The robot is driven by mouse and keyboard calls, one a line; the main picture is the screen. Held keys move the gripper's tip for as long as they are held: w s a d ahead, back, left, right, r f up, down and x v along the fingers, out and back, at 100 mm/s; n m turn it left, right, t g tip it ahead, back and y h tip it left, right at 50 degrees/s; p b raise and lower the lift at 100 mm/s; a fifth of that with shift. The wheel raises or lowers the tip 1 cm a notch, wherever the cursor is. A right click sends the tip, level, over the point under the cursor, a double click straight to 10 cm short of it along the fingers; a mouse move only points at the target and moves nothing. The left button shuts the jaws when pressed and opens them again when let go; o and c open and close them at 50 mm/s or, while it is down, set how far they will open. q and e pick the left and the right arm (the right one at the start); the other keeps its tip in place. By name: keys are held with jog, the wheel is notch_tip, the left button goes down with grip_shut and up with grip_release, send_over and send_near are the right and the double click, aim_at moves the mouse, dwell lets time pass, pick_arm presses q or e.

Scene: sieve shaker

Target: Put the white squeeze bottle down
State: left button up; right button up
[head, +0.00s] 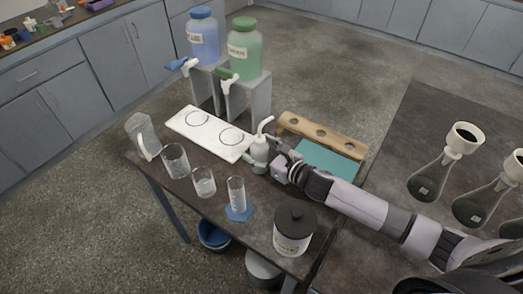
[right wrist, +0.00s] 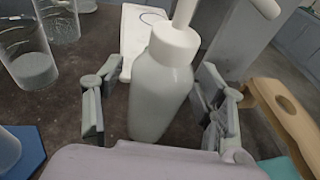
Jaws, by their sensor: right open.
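The white squeeze bottle (head: 260,154) stands upright on the dark table, beside the right end of the white board (head: 213,132). It also fills the middle of the right wrist view (right wrist: 161,90), its spout bent to the upper right. My right gripper (head: 272,162) is around the bottle at body height. In the right wrist view its two fingers are spread, one on each side of the bottle, with gaps visible between fingers and bottle. The bottle's lower front is partly hidden by my gripper's palm. My left gripper is in neither view.
Left of the bottle stand a pitcher (head: 143,138), two beakers (head: 175,162) and a cylinder (head: 236,192) on a blue base. A black-lidded jar (head: 294,230) is in front. A wooden rack (head: 322,135) and teal mat (head: 325,161) lie right. Dispensers (head: 244,52) stand behind.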

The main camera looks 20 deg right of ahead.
jog(key=shift+r, duration=0.25)
jog(key=b+v, duration=0.2)
jog(key=v, duration=1)
